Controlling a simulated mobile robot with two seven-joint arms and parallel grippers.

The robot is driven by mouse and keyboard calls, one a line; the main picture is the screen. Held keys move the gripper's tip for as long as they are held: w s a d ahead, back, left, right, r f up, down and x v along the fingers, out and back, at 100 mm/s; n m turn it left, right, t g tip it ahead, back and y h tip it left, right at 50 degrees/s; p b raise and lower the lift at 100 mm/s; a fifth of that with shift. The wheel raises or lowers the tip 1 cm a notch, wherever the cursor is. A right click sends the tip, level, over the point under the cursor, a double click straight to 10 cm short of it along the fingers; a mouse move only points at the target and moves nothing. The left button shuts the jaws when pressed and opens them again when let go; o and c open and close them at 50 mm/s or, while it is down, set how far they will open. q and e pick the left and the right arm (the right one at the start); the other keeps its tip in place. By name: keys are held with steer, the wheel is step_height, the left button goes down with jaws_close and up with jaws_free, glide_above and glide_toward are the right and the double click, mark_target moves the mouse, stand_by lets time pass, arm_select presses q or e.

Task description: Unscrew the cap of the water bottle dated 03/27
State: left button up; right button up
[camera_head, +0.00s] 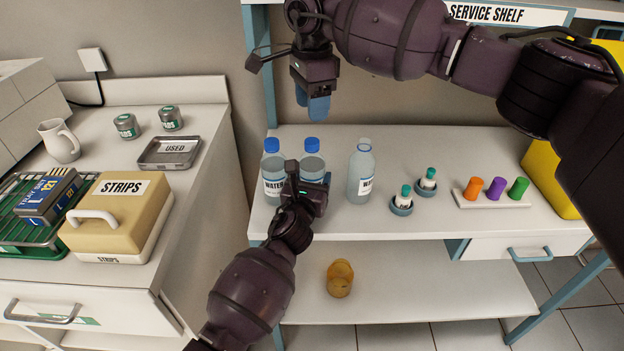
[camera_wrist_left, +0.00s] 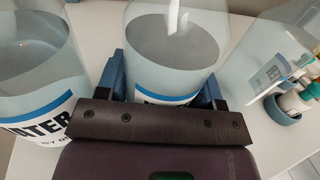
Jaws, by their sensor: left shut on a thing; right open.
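Three clear water bottles stand on the shelf in the head view. The left bottle (camera_head: 273,187) and the middle bottle (camera_head: 313,168) have blue caps. The right bottle (camera_head: 360,180) shows a pale top with no blue cap. My left gripper (camera_head: 307,183) is shut around the body of the middle bottle, which is upright; the left wrist view shows its fingers on both sides of that bottle (camera_wrist_left: 172,45). My right gripper (camera_head: 314,104) is open and empty, pointing down above the middle bottle's blue cap (camera_head: 312,144), apart from it. No date is legible on any label.
Two small teal-capped vials in holders (camera_head: 402,205) and a rack of coloured pegs (camera_head: 493,195) stand right of the bottles. A yellow bin (camera_head: 547,175) is at the far right. A counter with a STRIPS box (camera_head: 118,215) is left.

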mark_target(312, 141)
arm_select(q)
jaws_close()
arm_select(e)
steer(key=m, duration=0.8)
steer(key=shift+m, duration=0.3)
steer(key=m, duration=0.5)
steer(key=shift+m, duration=0.3)
steer(key=m, duration=0.9)
steer(key=shift+m, duration=0.3)
steer(key=m, duration=0.5)
steer(key=shift+m, duration=0.3)
steer(key=m, duration=0.5)
steer(key=shift+m, duration=0.3)
steer(key=m, duration=0.5)
steer(key=shift+f, duration=4)
